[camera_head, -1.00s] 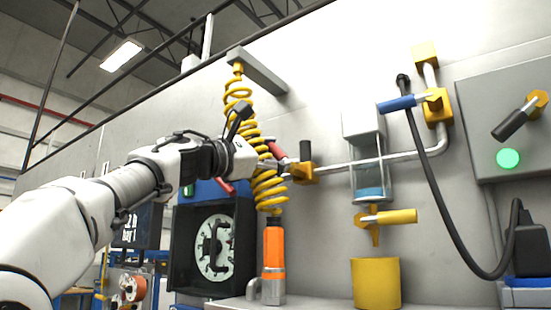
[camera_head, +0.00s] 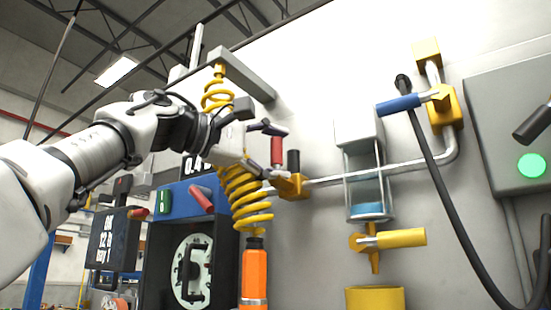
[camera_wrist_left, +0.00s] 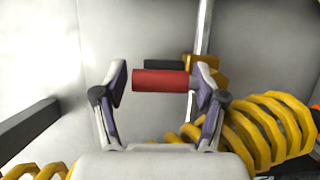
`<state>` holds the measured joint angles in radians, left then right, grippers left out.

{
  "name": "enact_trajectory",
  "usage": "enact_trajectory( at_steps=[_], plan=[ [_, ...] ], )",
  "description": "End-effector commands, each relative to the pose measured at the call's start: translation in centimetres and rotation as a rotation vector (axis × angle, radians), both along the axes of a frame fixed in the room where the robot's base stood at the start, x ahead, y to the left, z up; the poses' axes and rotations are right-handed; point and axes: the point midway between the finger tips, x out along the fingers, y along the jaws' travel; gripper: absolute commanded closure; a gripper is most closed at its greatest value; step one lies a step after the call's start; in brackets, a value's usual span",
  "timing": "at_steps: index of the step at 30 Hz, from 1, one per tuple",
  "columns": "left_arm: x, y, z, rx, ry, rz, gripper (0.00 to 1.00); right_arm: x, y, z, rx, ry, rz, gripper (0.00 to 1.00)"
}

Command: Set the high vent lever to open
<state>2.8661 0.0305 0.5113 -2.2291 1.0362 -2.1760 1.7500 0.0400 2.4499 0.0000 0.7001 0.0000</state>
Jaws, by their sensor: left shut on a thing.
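A red lever handle (camera_head: 277,151) stands upright at the left end of the metal pipe, above a yellow valve body (camera_head: 293,187). My left gripper (camera_head: 273,150) is around this handle and shut on it. In the left wrist view, the red handle (camera_wrist_left: 160,80) lies across between the two fingers (camera_wrist_left: 162,88). A black handle (camera_head: 294,160) stands just right of the red one. Labels naming the levers are not readable. My right gripper is not in view.
A yellow coiled hose (camera_head: 245,195) hangs close under my left gripper. A blue lever (camera_head: 397,106) and a yellow lever (camera_head: 402,237) are farther right. A grey panel with a green light (camera_head: 531,165) is at the right edge. A blue box (camera_head: 178,200) is below my arm.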

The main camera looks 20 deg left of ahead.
Motion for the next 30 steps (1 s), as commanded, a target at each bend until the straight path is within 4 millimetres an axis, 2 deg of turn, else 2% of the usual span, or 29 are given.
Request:
enact_trajectory(
  at_steps=[16, 17, 18, 19, 30],
  plan=[
    [-0.34, -0.28, -0.28, 0.033, -0.006, -0.002, 0.92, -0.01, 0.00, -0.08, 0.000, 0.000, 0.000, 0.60],
    [-0.33, -0.29, -0.29, 0.033, -0.006, -0.002, 0.22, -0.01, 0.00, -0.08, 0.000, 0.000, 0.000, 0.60],
    [-0.33, -0.29, -0.28, 0.033, -0.006, -0.002, 0.08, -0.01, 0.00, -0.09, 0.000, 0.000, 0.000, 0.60],
    [-0.33, -0.29, -0.27, 0.033, -0.006, -0.002, 0.03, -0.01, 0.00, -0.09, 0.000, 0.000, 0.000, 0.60],
    [-0.35, -0.19, -0.13, 0.029, -0.007, -0.001, 0.03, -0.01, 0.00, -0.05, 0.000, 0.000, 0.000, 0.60]
  ],
)
